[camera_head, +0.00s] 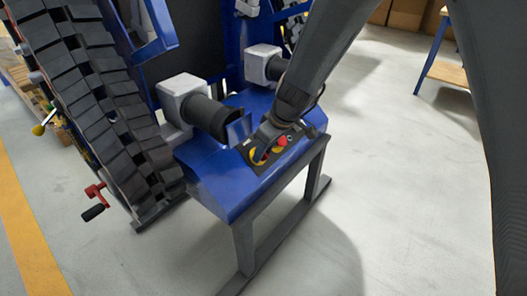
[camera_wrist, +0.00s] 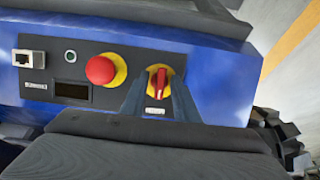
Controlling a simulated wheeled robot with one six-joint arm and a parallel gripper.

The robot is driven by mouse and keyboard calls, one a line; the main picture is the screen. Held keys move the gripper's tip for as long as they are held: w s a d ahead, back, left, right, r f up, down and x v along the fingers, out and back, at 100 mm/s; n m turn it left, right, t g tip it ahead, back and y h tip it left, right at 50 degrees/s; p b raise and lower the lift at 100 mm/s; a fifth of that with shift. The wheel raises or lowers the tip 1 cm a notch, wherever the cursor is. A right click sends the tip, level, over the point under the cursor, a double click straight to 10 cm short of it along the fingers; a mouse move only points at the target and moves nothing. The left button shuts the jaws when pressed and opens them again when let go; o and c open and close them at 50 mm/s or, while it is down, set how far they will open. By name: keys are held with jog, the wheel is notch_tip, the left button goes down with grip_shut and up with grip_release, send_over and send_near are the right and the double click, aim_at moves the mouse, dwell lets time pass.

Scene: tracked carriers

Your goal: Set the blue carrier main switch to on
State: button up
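The blue carrier (camera_head: 225,180) has a black control panel (camera_wrist: 85,93) on its front. The main switch (camera_wrist: 161,82) is a red rotary handle on a yellow plate, at the panel's right part; its handle stands upright in the wrist view. In the head view the switch (camera_head: 258,156) is partly covered by my gripper (camera_head: 264,146). My gripper (camera_wrist: 160,84) is open, with one dark finger on each side of the red handle. Whether the fingers touch the handle cannot be told. A white label (camera_wrist: 155,111) sits below the switch; its text is unreadable.
A red emergency-stop button (camera_wrist: 100,70) on yellow sits just left of the switch in the wrist view. A small green-ringed button (camera_wrist: 70,56), a socket (camera_wrist: 29,58) and a dark display (camera_wrist: 72,91) are further left.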

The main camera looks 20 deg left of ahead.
grip_shut()
jog(key=shift+m, duration=0.3)
jog(key=shift+w+f+m+g+y+b, duration=0.1)
jog(key=shift+m+g+y+b, duration=0.4)
jog(key=shift+m, duration=0.7)
jog(key=m, duration=0.2)
jog(key=m+b, duration=0.1)
jog(key=m, duration=0.1)
jog(key=shift+d+g+y, duration=0.15)
jog(key=shift+g+y, duration=0.15)
jog(key=m, duration=0.2)
jog(key=m+y, duration=0.1)
jog(key=m, duration=0.2)
jog(key=shift+d+g+y+b, duration=0.1)
jog(key=shift+g+y+b, duration=0.2)
jog(key=m+y, duration=0.1)
jog(key=m, duration=0.3)
jog(key=shift+m, duration=0.4)
